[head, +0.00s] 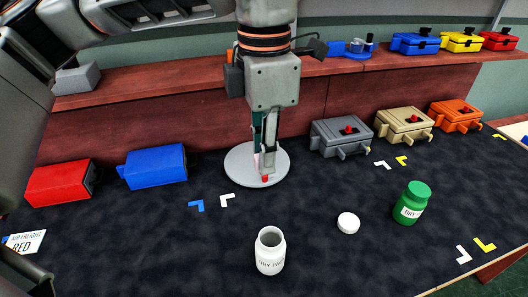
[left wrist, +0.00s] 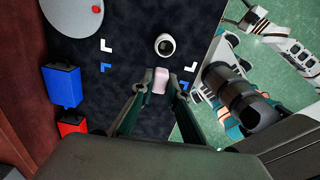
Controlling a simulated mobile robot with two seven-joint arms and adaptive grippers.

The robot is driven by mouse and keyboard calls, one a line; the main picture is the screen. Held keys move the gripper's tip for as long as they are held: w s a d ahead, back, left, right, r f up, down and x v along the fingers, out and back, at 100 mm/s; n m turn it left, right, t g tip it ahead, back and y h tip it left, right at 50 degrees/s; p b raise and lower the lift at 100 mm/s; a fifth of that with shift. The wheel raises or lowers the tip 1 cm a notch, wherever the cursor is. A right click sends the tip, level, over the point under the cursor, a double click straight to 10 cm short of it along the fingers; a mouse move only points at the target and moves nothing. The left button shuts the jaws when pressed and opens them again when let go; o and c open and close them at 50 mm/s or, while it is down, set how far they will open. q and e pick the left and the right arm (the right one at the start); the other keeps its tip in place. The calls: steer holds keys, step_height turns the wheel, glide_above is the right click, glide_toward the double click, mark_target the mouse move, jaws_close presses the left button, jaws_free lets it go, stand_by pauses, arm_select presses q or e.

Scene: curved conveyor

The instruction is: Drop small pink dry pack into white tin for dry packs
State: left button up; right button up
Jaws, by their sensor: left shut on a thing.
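My left gripper (head: 266,172) comes down over a grey round plate (head: 240,172) at the back middle of the table. It is shut on a small pink dry pack (left wrist: 159,81), seen between the fingertips in the left wrist view; in the head view the pack is mostly hidden. The white tin (head: 270,254) stands upright with its mouth open, nearer the front and apart from the gripper. It also shows in the left wrist view (left wrist: 165,46). My right gripper seems to show at the upper right of the left wrist view (left wrist: 236,20), too small to read.
A white lid (head: 348,222) lies right of the tin. A green tin (head: 412,203) stands farther right. Red (head: 58,183) and blue (head: 155,167) boxes are at left; grey (head: 342,137), tan (head: 404,125) and orange (head: 456,116) boxes at back right.

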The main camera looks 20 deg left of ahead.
arm_select(q)
steer(key=f+m+p, duration=0.4)
steer(key=shift+w+a, duration=0.1)
steer(key=shift+w, duration=0.1)
step_height(320, 180, down, 12)
steer(key=s+m, duration=0.1)
steer(key=m, duration=0.4)
steer(key=shift+r, duration=0.25)
steer(key=o, duration=1)
steer(key=shift+c, duration=0.2)
